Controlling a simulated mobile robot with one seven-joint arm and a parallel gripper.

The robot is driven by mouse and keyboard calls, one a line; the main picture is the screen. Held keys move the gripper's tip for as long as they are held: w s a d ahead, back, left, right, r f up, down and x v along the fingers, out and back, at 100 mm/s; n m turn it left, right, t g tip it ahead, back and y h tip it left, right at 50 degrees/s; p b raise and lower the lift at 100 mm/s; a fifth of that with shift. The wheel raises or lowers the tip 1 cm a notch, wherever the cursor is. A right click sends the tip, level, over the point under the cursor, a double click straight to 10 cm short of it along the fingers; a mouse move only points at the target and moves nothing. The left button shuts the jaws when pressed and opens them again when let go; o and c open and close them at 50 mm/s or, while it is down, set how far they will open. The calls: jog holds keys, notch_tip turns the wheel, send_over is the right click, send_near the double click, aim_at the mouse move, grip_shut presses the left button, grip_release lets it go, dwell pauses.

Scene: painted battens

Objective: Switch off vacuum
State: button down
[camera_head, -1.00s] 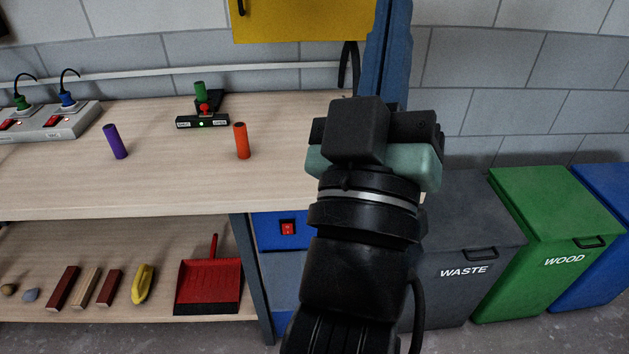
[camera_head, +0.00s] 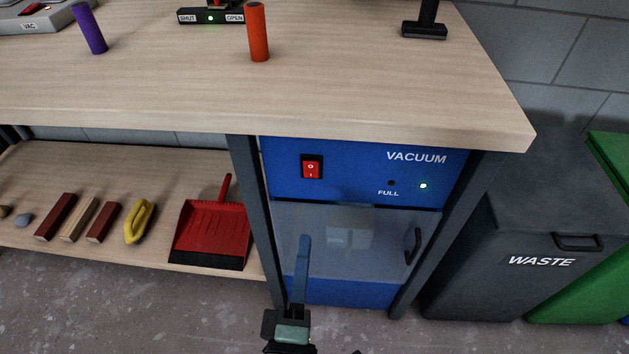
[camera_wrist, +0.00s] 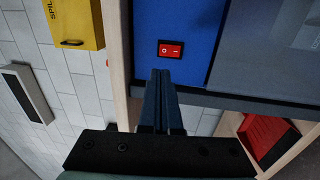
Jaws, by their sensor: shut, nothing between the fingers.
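The blue vacuum unit (camera_head: 350,190) stands under the right end of the workbench. Its panel carries a red rocker switch (camera_head: 311,167), marked O and I, left of the word VACUUM. A green lamp (camera_head: 423,185) glows at the panel's right, and the FULL lamp (camera_head: 391,183) beside it is dark. My gripper (camera_head: 305,240) is shut and empty, below the switch in the head view and apart from it. In the wrist view, my closed fingers (camera_wrist: 162,75) point toward the panel, with the switch (camera_wrist: 170,49) just beyond their tips.
The bench top (camera_head: 370,90) overhangs the panel, and a dark bench leg (camera_head: 255,210) stands left of it. A red dustpan (camera_head: 212,230) lies on the lower shelf. A grey WASTE bin (camera_head: 540,225) stands at the right. Bare floor lies in front.

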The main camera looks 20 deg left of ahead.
jog(key=shift+s+a+f, duration=0.15)
jog(key=shift+f, duration=0.35)
send_near(312, 165)
jog(key=x, duration=0.6)
jog(key=shift+w+a+f, duration=0.1)
jog(key=shift+w, duration=0.3)
jog(key=shift+w+a+r, duration=0.1)
jog(key=shift+w+r, duration=0.1)
jog(key=shift+s, duration=0.1)
